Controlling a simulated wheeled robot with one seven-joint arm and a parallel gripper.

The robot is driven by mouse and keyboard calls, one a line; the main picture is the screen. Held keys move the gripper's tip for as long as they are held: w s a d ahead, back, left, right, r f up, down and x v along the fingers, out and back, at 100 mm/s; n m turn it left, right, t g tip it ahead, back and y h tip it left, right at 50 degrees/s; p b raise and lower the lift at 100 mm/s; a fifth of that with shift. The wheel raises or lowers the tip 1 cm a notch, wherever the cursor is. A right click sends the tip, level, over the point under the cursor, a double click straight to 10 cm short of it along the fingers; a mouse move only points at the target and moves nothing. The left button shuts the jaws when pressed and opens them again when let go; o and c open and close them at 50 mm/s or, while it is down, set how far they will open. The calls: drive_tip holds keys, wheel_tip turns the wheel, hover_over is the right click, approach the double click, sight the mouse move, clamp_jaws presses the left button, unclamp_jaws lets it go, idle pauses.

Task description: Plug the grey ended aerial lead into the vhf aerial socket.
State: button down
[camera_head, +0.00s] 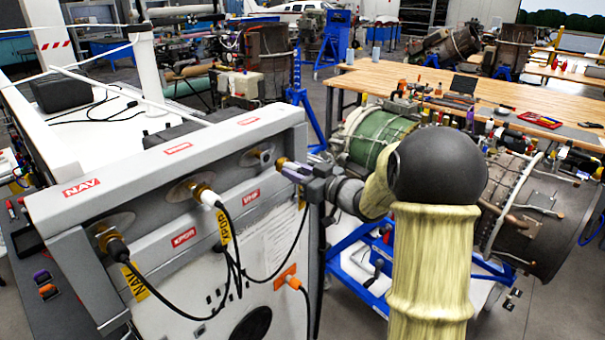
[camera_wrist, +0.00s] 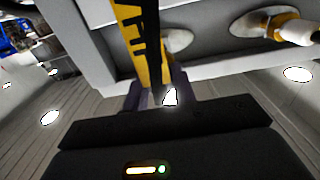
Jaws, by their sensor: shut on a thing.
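The grey panel has a row of aerial sockets along its sloped upper face. The vhf aerial socket (camera_head: 260,157) is the rightmost, above a red VHF label (camera_head: 252,195). My gripper (camera_head: 291,169) is just right of it, its purple fingers shut on the end of the aerial lead (camera_head: 303,222). A gold tip (camera_head: 281,161) points toward the socket, very near it; I cannot tell whether they touch. The grey end is mostly hidden by the fingers. In the wrist view, the gripper (camera_wrist: 157,95) shows below the lead's yellow tag (camera_wrist: 140,35).
A black-ended NAV lead (camera_head: 118,248) and a white-ended XPDR lead (camera_head: 207,196) sit at the other two sockets. A blue engine stand (camera_head: 350,262) and turbine engine (camera_head: 375,140) are behind my arm.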

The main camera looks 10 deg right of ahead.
sight(286, 165)
drive_tip(key=shift+x, duration=1.45)
drive_tip(key=shift+x, duration=0.75)
idle(0.5)
drive_tip(key=shift+a, duration=0.1)
drive_tip(key=shift+r, duration=0.15)
drive_tip(key=shift+w+a+r, duration=0.1)
drive_tip(key=shift+a+r, duration=0.05)
drive_tip(key=shift+r, duration=0.1)
